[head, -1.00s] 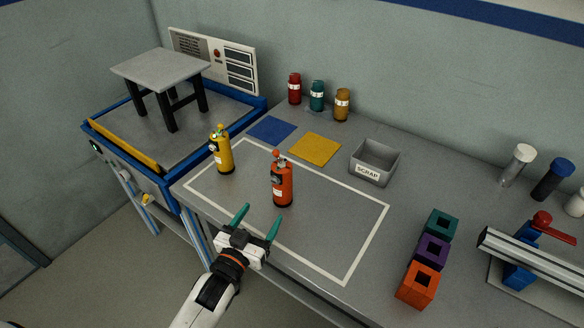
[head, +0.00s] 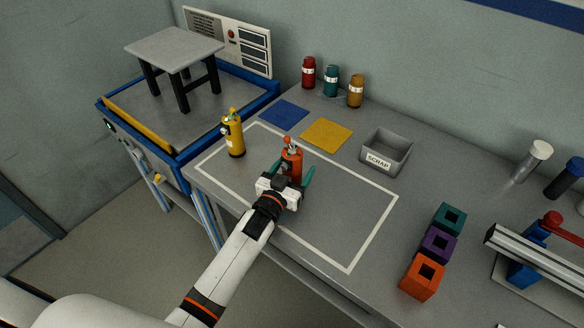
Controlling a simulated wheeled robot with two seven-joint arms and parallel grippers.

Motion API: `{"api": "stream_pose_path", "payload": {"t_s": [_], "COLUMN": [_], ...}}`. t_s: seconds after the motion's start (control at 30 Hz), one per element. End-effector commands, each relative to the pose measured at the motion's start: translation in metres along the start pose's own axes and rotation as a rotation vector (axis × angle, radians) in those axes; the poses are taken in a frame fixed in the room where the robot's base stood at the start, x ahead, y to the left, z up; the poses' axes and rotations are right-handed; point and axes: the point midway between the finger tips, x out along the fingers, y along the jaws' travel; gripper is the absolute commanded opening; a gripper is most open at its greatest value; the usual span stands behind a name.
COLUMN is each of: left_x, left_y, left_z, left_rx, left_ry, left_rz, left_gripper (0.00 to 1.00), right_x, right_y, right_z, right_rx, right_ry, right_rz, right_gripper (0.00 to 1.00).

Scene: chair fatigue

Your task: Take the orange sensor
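The orange sensor (head: 292,160) is a small upright cylinder with an orange knob on top. It stands inside the white outlined area of the bench, and its lower part is hidden behind my gripper. My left gripper (head: 293,174) is open, with its green fingers on either side of the orange sensor. The right finger looks apart from the sensor; contact at the left finger I cannot tell. My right gripper is not in view.
A yellow sensor (head: 234,137) stands close by on the left. Behind are a blue mat (head: 284,114), a yellow mat (head: 326,135) and a grey scrap bin (head: 385,152). Several coloured blocks (head: 438,246) stand to the right. The outlined area's right part is clear.

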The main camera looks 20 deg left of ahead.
Motion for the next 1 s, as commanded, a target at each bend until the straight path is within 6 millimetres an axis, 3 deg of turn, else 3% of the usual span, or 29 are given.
{"api": "stream_pose_path", "payload": {"t_s": [0.1,0.33,0.63,0.87,1.0], "left_x": [0.009,0.010,0.009,0.009,0.010], "left_y": [0.000,0.000,0.000,0.000,0.000], "left_z": [0.000,0.000,-0.001,0.001,0.014], "left_rx": [0.000,0.000,0.000,0.000,0.001], "left_ry": [0.000,0.000,0.000,-0.001,-0.004], "left_rz": [0.000,0.000,0.000,0.000,0.000], "left_gripper": [0.72,0.72,0.23,0.21,0.21], "right_x": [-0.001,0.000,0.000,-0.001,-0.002], "right_y": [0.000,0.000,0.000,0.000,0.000], "right_z": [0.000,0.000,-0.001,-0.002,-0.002], "right_rx": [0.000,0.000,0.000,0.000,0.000], "right_ry": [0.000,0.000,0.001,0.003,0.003], "right_rz": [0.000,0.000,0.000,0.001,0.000], "right_gripper": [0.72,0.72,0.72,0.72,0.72]}}
